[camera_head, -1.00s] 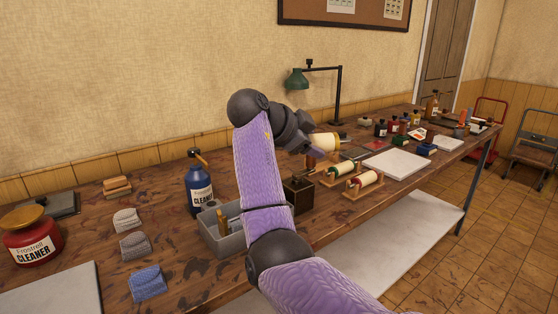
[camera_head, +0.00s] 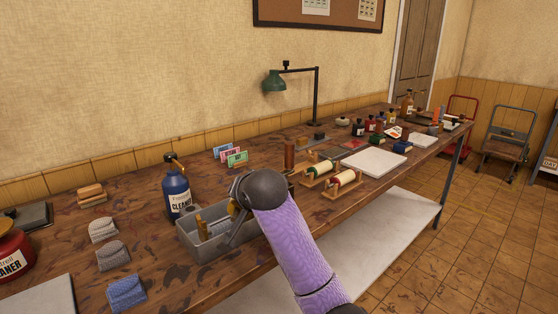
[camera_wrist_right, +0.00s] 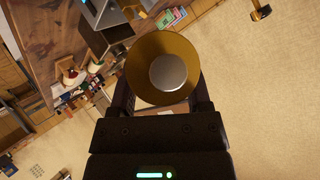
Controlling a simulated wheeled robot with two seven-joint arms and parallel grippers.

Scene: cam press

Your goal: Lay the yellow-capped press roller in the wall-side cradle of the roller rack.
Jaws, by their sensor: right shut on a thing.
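My right gripper (camera_wrist_right: 163,88) is shut on a roller (camera_wrist_right: 140,55), seen end-on in the right wrist view. The roller's near end is a yellow-ochre cap with a grey metal centre. In the head view my right forearm and hand are mostly hidden behind my dark joint, and the held roller cannot be made out. The wooden roller rack (camera_head: 334,190) stands mid-table. A cream roller with red and green ends (camera_head: 344,180) lies on its front side, and another cream roller (camera_head: 322,169) lies farther back. I cannot tell how the wall-side cradle stands. My left gripper is out of view.
A grey tool tray (camera_head: 195,243) sits beside my arm, with a blue cleaner bottle (camera_head: 177,192) behind it. A brown cylinder (camera_head: 289,153) stands left of the rack. A green lamp (camera_head: 275,80) stands behind. A white board (camera_head: 373,162) lies right of the rack.

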